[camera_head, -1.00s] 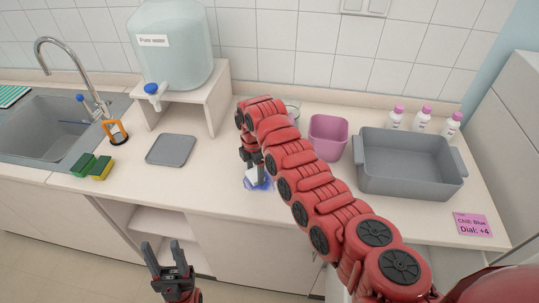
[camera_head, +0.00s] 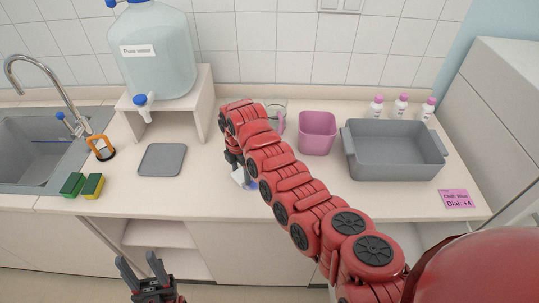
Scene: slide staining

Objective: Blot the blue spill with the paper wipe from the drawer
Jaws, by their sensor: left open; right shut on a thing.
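The white paper wipe (camera_head: 239,178) is partly visible below my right gripper (camera_head: 236,166), which is shut on it low over the counter. The blue spill (camera_head: 252,184) shows as a small patch just right of the wipe, partly hidden by my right arm. I cannot tell whether the wipe touches the counter. My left gripper (camera_head: 142,272) is open and empty, in front of the counter at the lower left. I cannot make out the drawer the task names.
A grey mat (camera_head: 162,160), sponges (camera_head: 93,186) and a sink are left. A pink tub (camera_head: 317,133), grey basin (camera_head: 372,165), bottles (camera_head: 401,106) and pink note (camera_head: 455,199) are right. A clear beaker (camera_head: 277,107) stands behind my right arm. Bare counter lies between mat and arm.

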